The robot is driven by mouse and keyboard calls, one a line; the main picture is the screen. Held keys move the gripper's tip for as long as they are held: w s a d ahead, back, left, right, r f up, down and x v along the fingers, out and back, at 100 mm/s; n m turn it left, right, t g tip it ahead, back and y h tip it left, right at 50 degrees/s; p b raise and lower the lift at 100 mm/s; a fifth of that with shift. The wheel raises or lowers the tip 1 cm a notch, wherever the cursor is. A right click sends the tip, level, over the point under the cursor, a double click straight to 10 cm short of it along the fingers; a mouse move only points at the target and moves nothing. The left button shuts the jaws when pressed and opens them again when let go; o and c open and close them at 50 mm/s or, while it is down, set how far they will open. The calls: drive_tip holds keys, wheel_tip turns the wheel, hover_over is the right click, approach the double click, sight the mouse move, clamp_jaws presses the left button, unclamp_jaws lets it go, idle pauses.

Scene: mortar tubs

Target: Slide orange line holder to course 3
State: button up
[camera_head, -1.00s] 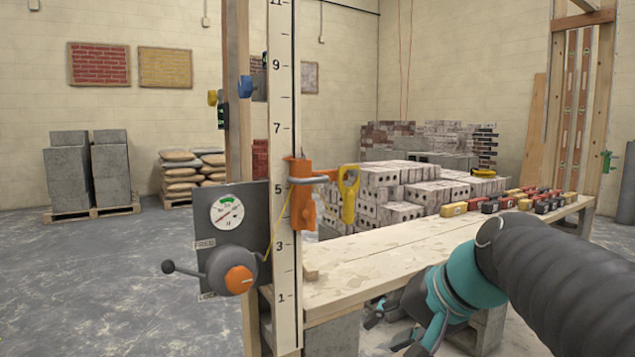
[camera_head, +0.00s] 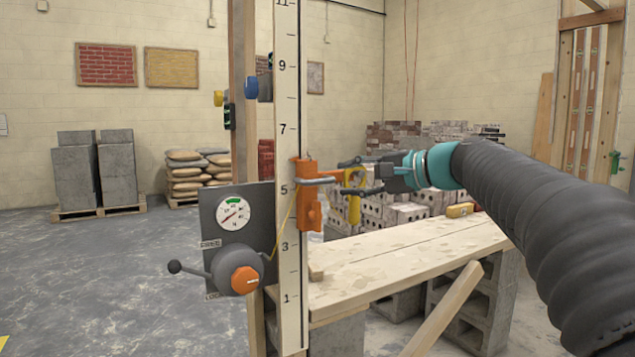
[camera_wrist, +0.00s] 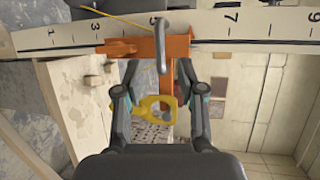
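The orange line holder (camera_head: 310,212) sits on the white numbered pole (camera_head: 288,100), beside the 5 mark and above the 3 mark. It also shows in the wrist view (camera_wrist: 178,48), with a grey metal bar across it. A yellow looped piece (camera_head: 353,208) hangs at its right side; its ring (camera_wrist: 157,107) is low between my fingers in the wrist view. My gripper (camera_head: 350,176) is open at the holder's right side. Its two fingers (camera_wrist: 158,72) stand either side of the holder's orange arm, with gaps visible. Contact cannot be told.
A grey panel with a dial (camera_head: 234,213) and an orange-hubbed crank (camera_head: 243,280) is left of the pole. A yellow line runs from it to the holder. A wooden plank bench (camera_head: 400,252) lies below my arm. Stacked blocks (camera_head: 400,212) stand behind.

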sight(320, 182)
drive_tip(key=x, duration=0.8)
drive_tip(key=shift+w+a+p, duration=0.15)
drive_tip(key=shift+a+p, duration=0.1)
drive_tip(key=shift+p, duration=0.05)
clamp_jaws()
